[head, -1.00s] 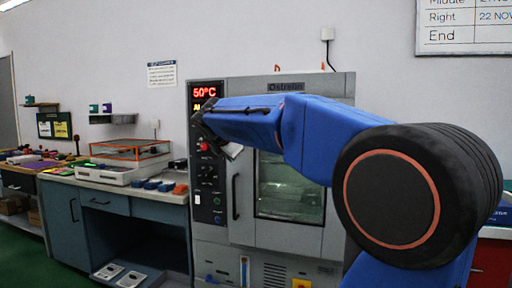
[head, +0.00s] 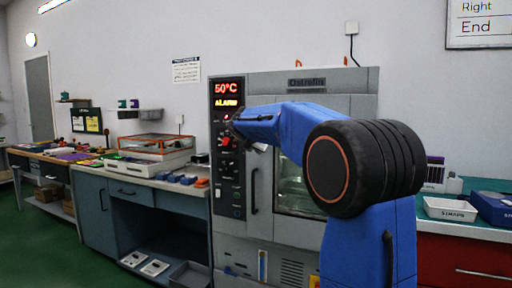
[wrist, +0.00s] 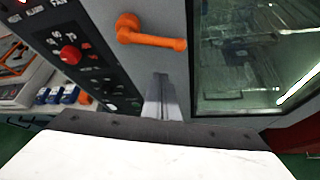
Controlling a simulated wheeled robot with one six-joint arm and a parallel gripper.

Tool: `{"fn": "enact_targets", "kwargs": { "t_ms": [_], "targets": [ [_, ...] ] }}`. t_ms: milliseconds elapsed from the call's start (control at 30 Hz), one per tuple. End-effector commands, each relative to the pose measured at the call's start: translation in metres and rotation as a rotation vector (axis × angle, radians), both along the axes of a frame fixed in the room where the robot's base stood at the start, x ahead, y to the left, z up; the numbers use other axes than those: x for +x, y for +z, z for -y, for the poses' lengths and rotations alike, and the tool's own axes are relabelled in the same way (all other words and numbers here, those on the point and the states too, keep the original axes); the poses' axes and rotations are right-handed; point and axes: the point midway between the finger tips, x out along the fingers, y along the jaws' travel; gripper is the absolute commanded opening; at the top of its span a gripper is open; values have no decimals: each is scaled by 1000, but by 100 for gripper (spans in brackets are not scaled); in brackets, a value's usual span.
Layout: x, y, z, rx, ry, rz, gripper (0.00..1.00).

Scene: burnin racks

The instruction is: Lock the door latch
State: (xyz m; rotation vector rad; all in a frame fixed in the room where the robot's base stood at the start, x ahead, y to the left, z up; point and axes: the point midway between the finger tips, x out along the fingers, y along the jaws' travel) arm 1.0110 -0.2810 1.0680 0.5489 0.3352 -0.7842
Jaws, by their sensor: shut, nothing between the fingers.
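The orange door latch (wrist: 150,33) shows in the wrist view on the grey oven door (wrist: 222,113). It has a round hub at the left and a handle lying nearly level to the right. My gripper (wrist: 162,92) has its fingers together, empty, just below the latch in the picture; I see no contact. In the head view the oven (head: 340,88) stands against the wall, and my blue arm hides the latch. The door's glass window (wrist: 255,50) is right of the latch. The door looks closed.
A control panel with a red knob (wrist: 70,54) is left of the latch. A vertical black handle (head: 254,191) is on the oven front. Benches flank the oven, with a white tray (head: 450,209) at the right. Green floor is clear at the left.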

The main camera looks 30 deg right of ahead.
Motion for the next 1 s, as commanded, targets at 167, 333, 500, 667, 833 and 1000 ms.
{"fn": "enact_targets", "kwargs": {
  "t_ms": [167, 333, 500, 667, 833, 1000],
  "targets": [
    [-5, 25, 9, 0, -2, 2, 0],
    [-6, 35, 13, 0, -1, 1, 0],
    [-7, 38, 14, 1, 0, 1, 0],
    [-7, 38, 14, 1, 0, 1, 0],
    [-7, 39, 14, -18, 1, -22, 0],
    [-8, 46, 15, -99, 0, -125, 0]
  ]
}}
